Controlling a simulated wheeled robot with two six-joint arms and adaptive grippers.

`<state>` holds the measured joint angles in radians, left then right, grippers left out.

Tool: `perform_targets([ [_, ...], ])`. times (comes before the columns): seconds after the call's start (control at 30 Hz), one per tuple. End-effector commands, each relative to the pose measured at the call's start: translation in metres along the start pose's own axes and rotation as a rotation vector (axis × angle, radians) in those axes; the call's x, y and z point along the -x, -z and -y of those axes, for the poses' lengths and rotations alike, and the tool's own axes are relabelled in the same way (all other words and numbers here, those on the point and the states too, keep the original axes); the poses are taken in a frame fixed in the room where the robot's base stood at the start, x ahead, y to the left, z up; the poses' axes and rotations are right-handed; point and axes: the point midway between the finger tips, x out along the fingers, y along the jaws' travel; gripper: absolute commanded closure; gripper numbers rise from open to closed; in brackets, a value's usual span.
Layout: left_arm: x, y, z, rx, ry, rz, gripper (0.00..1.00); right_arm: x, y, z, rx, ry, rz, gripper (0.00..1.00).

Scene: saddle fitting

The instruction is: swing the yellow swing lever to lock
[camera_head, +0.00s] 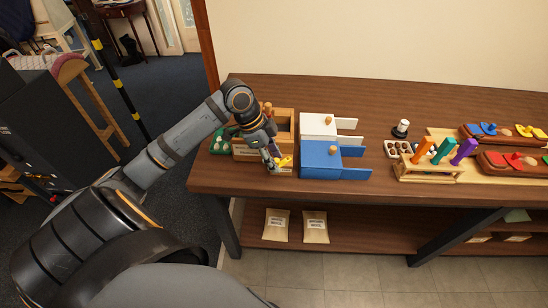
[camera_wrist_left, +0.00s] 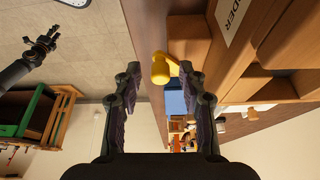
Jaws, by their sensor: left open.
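The yellow swing lever (camera_head: 286,161) is at the front of a light wooden box (camera_head: 285,118) near the table's front edge. In the left wrist view the lever (camera_wrist_left: 162,70) shows a rounded yellow end between the finger lines, just beyond the tips. My left gripper (camera_head: 273,163) is right beside the lever in the head view. Its two fingers (camera_wrist_left: 164,88) stand wide apart with nothing held. Whether a finger touches the lever cannot be told. A dark gripper (camera_wrist_left: 42,42), apparently my right one, shows small in the left wrist view; its jaws are unclear.
A blue box (camera_head: 322,160) and a white box (camera_head: 318,127) stand just right of the lever. A rack with orange, green and purple pegs (camera_head: 443,150) is further right. Two packets (camera_head: 315,227) lie on the lower shelf. The table's front edge is close below the lever.

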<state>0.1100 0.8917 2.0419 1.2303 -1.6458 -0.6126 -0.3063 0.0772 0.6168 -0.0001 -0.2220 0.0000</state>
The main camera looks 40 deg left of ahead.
Motion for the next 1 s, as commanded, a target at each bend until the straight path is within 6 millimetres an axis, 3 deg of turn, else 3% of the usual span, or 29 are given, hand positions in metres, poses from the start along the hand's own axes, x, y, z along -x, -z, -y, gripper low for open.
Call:
perform_targets([
  [0.1,0.0001,-0.0001,0.0000,0.000,0.000,0.000,0.61,-0.0001,0.0057,-0.0021,0.001,-0.002,-0.009,0.60],
  [0.4,0.0003,-0.0001,-0.0001,0.000,-0.001,0.000,1.00,-0.0001,0.0093,-0.0044,0.002,-0.005,-0.015,0.60],
  [0.73,0.0015,-0.0006,0.0014,-0.027,-0.013,-0.001,1.00,0.0022,0.0089,-0.0043,0.001,-0.005,-0.014,0.60],
  [1.0,0.0041,-0.0034,0.0085,-0.170,-0.073,-0.004,1.00,0.0095,0.0087,-0.0042,0.001,-0.004,-0.012,0.60],
])
